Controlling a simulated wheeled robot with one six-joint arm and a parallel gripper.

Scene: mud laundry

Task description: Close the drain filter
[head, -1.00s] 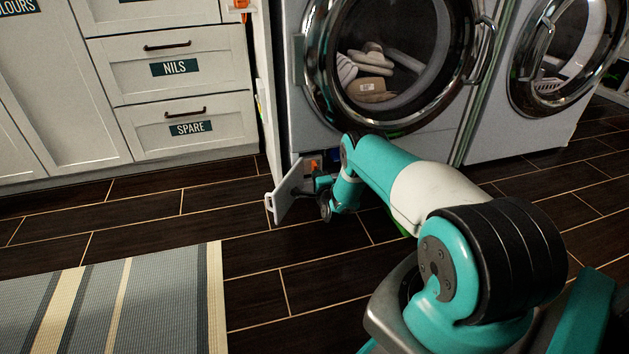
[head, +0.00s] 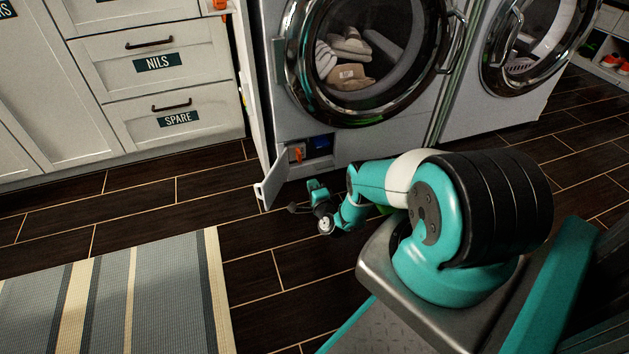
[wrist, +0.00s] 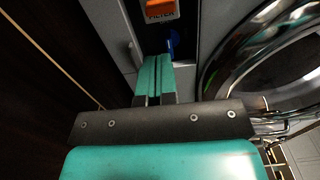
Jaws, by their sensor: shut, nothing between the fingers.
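The drain filter (head: 297,154) is an orange knob in a dark recess low on the front of the left washing machine (head: 285,125). The wrist view shows it at the top edge (wrist: 161,8), cut off, with a "FILTER" label below. The recess flap (head: 272,182) stands open to the left. My gripper (head: 316,186) is shut and empty, low in front of the recess and right of the flap. In the wrist view its teal fingers (wrist: 153,68) lie together, pointing toward the recess, apart from the knob. Whether the knob is turned closed I cannot tell.
A blue part (head: 322,143) sits right of the knob. White drawers (head: 200,110) stand left, with a narrow open panel beside the machine. A striped rug (head: 150,290) lies on the dark floor.

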